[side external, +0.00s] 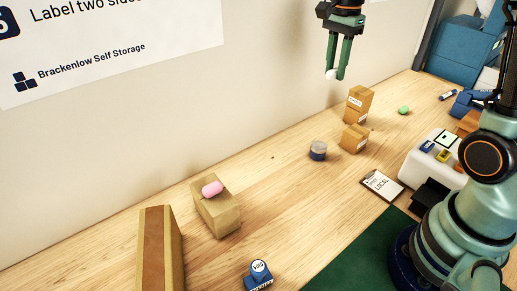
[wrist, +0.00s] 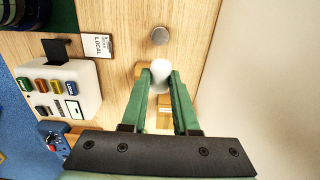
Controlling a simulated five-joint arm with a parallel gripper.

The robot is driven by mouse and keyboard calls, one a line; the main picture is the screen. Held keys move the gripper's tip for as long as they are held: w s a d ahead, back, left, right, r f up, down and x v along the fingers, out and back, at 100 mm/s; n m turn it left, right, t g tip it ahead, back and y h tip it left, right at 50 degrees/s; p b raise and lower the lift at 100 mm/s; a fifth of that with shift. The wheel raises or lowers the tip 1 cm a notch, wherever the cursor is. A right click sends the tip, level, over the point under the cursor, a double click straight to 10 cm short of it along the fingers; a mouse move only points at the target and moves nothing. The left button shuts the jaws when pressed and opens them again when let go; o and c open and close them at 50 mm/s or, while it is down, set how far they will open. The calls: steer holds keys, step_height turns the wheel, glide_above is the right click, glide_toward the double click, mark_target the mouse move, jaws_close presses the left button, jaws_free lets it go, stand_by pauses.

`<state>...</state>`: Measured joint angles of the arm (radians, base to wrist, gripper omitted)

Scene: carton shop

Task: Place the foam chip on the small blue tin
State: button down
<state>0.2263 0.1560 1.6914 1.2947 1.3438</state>
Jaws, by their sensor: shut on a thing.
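The foam chip (side external: 331,74) is a small white rounded piece held between the fingertips of my gripper (side external: 336,75), high above the table near the wall. In the wrist view, the white chip (wrist: 160,75) sits between the two green fingers. The small blue tin (side external: 318,151) stands upright on the table with a grey lid, in front of small cartons. In the wrist view its round grey top (wrist: 160,35) shows beyond the fingertips, apart from the chip. Nothing rests on the lid.
Small cartons (side external: 355,138) stand just right of the tin. A pink piece (side external: 212,188) lies on a carton (side external: 219,215) at the left, near a tall carton (side external: 160,250). A green ball (side external: 403,110), a label card (side external: 382,185) and a white label machine (side external: 428,165) are to the right.

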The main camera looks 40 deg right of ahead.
mark_target(319, 145)
steer(key=shift+a+f, duration=0.1)
steer(key=shift+a, duration=0.4)
step_height(319, 145, down, 20)
steer(key=shift+r, duration=0.15)
steer(key=c, duration=0.7)
jaws_free()
